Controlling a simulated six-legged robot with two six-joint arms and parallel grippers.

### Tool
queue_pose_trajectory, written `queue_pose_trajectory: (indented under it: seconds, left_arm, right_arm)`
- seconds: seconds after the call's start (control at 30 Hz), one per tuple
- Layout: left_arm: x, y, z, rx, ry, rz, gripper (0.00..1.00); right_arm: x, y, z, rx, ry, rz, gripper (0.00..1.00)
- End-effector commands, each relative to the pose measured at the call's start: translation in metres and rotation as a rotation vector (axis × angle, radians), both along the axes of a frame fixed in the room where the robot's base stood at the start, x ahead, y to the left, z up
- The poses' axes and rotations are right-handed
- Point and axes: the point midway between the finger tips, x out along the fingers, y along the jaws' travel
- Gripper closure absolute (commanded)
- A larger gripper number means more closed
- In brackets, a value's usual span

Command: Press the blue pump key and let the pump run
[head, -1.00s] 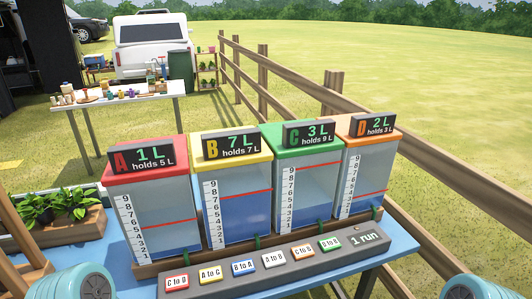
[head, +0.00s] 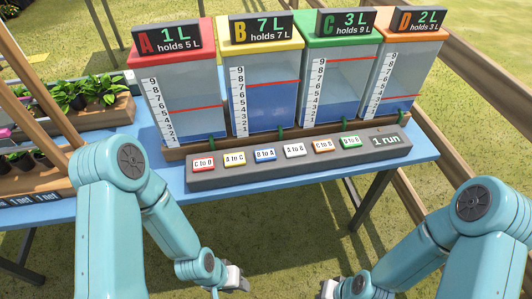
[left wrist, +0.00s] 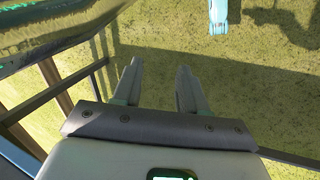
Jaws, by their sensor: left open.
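The blue pump key (head: 265,155), labelled "B to A", sits third from the left in the key row on the grey panel (head: 210,182). Behind it stand tank A (head: 190,90) with a red lid, reading 1 L, and tank B (head: 268,75) with a yellow lid, reading 7 L and holding 7 L. My left gripper (head: 235,280) is low in front of the table, apart from the keys. In the left wrist view its fingers (left wrist: 158,78) are spread and empty over grass. My right gripper (head: 328,289) is at the bottom edge, partly cut off; its jaws are unclear.
Other keys flank the blue one, including a yellow key (head: 234,159) and a white key (head: 294,150). The panel reads "1 run" (head: 386,140). Tank C (head: 335,75) and tank D (head: 402,70) stand at right. Plants (head: 88,90) stand left. A fence (head: 470,130) runs behind.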

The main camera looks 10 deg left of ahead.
Motion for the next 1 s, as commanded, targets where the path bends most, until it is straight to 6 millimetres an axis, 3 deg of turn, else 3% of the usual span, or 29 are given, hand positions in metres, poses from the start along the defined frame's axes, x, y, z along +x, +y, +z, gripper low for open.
queue_pose_trajectory:
  seconds: [0.03, 0.1, 0.13, 1.0]
  left_arm:
    - [0.0, 0.0, 0.0, 0.0, 0.0, 0.0, 0.74]
    - [0.0, 0.0, 0.0, 0.0, 0.0, 0.0, 0.96]
    - [0.0, 0.0, 0.0, 0.0, 0.0, 0.0, 1.0]
    - [0.0, 0.0, 0.0, 0.0, 0.0, 0.0, 1.0]
  right_arm:
    - [0.0, 0.0, 0.0, 0.0, 0.0, 0.0, 1.0]
    - [0.0, 0.0, 0.0, 0.0, 0.0, 0.0, 1.0]
    - [0.0, 0.0, 0.0, 0.0, 0.0, 0.0, 1.0]
    - [0.0, 0.0, 0.0, 0.0, 0.0, 0.0, 1.0]
